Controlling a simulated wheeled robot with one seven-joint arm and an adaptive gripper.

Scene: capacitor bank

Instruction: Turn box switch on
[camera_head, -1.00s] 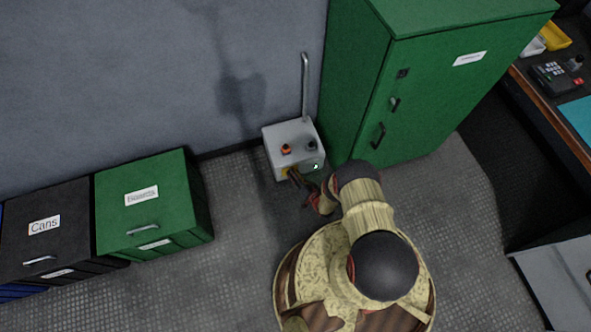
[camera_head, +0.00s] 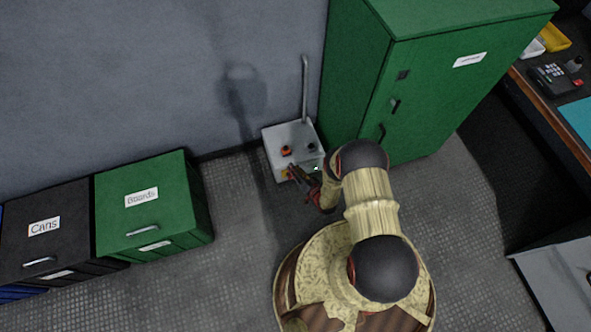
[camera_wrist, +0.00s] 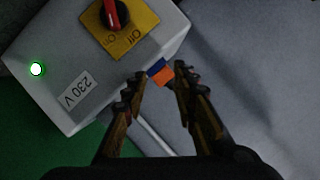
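A green lamp (camera_wrist: 37,69) glows on the same face, near a 230 V label. My gripper (camera_wrist: 161,76) is open and empty. Its fingertips lie below and right of the switch, apart from it. In the head view my gripper (camera_head: 301,178) is at the box's front, partly hiding the yellow plate.
A green cabinet (camera_head: 430,90) stands close to the right of the box. A metal pipe (camera_head: 305,90) rises behind it. Green Boards (camera_head: 150,208) and black Cans (camera_head: 55,235) bins stand to the left. A small blue and orange part (camera_wrist: 162,72) shows between my fingertips.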

